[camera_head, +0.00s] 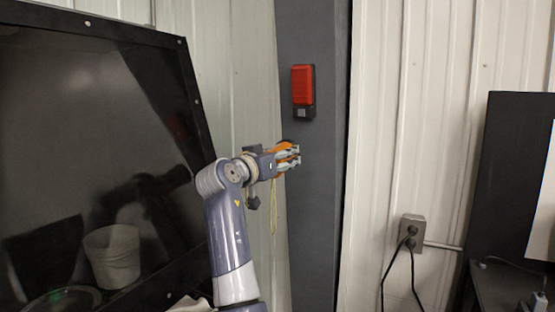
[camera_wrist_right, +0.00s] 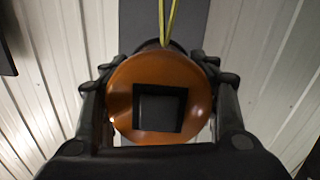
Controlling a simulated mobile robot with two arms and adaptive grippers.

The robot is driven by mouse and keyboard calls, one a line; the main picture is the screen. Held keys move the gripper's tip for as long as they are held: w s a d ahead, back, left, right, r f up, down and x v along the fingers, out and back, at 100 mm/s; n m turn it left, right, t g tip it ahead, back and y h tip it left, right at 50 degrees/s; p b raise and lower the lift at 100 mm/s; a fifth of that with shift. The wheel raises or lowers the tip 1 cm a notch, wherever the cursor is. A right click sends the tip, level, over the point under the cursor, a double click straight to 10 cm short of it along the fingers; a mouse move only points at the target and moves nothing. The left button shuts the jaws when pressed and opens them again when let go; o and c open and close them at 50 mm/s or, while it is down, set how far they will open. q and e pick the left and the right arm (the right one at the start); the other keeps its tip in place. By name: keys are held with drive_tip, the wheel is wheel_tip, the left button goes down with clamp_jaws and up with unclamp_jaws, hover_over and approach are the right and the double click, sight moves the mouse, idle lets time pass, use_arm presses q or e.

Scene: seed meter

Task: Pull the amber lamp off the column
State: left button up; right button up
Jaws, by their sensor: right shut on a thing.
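The amber lamp (camera_wrist_right: 120,92) is a round orange body with a dark square in its middle. It sits between the two fingers of my right gripper (camera_wrist_right: 160,110), which is shut on it from both sides. In the head view my right gripper (camera_head: 288,157) is in front of the dark grey column (camera_head: 315,215), and only slivers of the lamp (camera_head: 283,147) show between the fingers. I cannot tell whether the lamp touches the column. My left gripper is in neither view.
A red box (camera_head: 303,85) is fixed to the column above my gripper. A large black-framed glossy panel (camera_head: 90,110) stands left. A wall outlet (camera_head: 412,230) with black cables is on the right, beside a dark cabinet (camera_head: 505,190). A yellow cord (camera_head: 273,208) hangs by my gripper.

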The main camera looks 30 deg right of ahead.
drive_tip(key=shift+s+a, duration=0.25)
drive_tip(key=shift+a, duration=0.2)
drive_tip(key=shift+s+a+f+b, duration=0.1)
drive_tip(key=shift+a+b, duration=0.1)
drive_tip(key=shift+b, duration=0.1)
drive_tip(key=shift+b+v, duration=0.35)
drive_tip(key=shift+v, duration=0.5)
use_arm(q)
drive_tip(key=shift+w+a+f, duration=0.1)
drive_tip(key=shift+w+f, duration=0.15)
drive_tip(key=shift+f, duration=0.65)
use_arm(e)
drive_tip(key=shift+s+a+f, duration=0.15)
drive_tip(key=shift+s+a, duration=0.15)
drive_tip(key=shift+a, duration=0.1)
